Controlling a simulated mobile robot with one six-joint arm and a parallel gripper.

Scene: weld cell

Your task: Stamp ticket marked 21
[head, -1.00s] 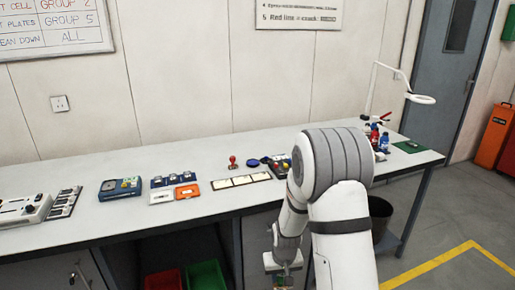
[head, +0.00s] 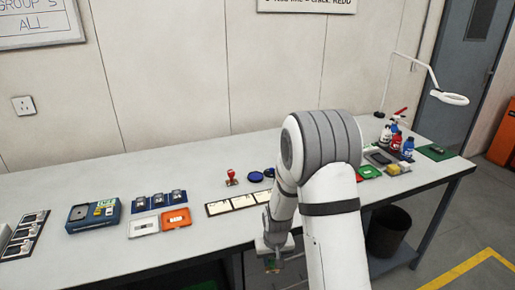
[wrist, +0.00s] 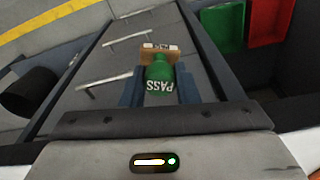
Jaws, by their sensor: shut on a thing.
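My gripper (wrist: 159,88) is shut on a green stamp (wrist: 160,70) lettered PASS, with a tan block and a small white face at its far end. In the head view my gripper (head: 273,262) hangs in front of the bench's front edge, and the stamp there is small and partly hidden. A row of cream cards in a dark frame (head: 207,211) lies on the bench behind my arm; its right end is hidden and no number is readable. A red-handled stamp (head: 231,176) stands behind the cards.
An orange tray (head: 176,219), a white tray (head: 143,227) and a blue device (head: 93,214) sit on the left. A black bin (head: 389,232) is under the bench.

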